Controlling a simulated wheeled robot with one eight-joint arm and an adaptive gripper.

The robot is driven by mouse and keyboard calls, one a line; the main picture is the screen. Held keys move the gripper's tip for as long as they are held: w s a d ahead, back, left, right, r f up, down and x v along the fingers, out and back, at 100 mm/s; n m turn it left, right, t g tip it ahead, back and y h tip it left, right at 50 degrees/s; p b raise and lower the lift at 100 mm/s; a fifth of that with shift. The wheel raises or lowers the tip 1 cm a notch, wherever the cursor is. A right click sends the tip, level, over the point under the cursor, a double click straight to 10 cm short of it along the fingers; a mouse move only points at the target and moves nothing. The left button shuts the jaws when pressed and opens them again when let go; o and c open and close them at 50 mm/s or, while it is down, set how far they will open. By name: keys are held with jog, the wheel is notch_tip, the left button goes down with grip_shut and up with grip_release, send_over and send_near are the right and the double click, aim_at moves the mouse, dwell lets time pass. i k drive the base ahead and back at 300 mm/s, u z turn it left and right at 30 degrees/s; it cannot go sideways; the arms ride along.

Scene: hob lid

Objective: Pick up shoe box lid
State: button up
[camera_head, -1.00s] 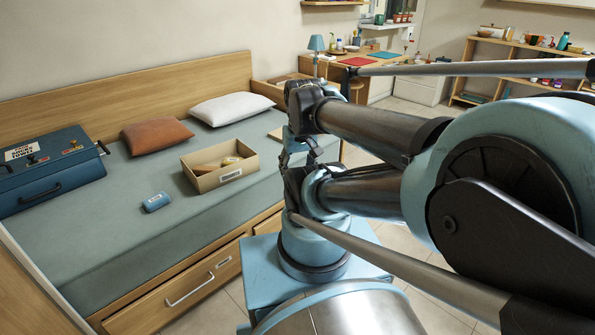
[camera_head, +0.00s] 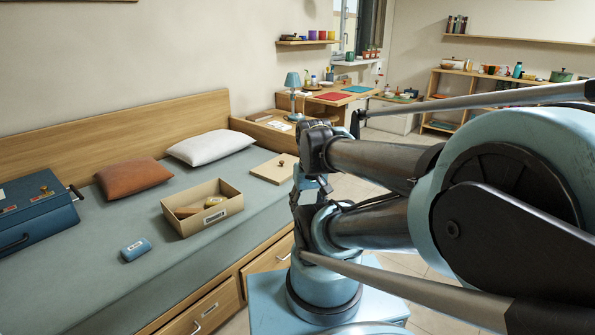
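The shoe box lid appears to be the flat beige panel with a small knob (camera_head: 271,169) lying on the bed, to the right of the open box. Its right edge is close to my arm in the picture. The open cardboard shoe box (camera_head: 207,220) stands on the bed with a few brownish and yellow items inside and a pale label on its front. The dark parts at the end of my folded arm, right of the lid in the picture, may be my gripper (camera_head: 314,186). Its fingers cannot be made out clearly.
A blue case (camera_head: 36,210) is at the left of the bed (camera_head: 75,290). A desk with a blue lamp (camera_head: 292,82) stands behind.

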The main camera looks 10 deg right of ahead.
aim_at(277, 170)
jog(key=u, duration=0.2)
jog(key=k, duration=0.6)
jog(key=u, duration=0.55)
jog(key=k, duration=0.7)
jog(key=z, duration=0.2)
jog(key=i, duration=0.75)
jog(key=z, duration=0.7)
jog(key=i, duration=1.45)
jog(key=u, duration=0.2)
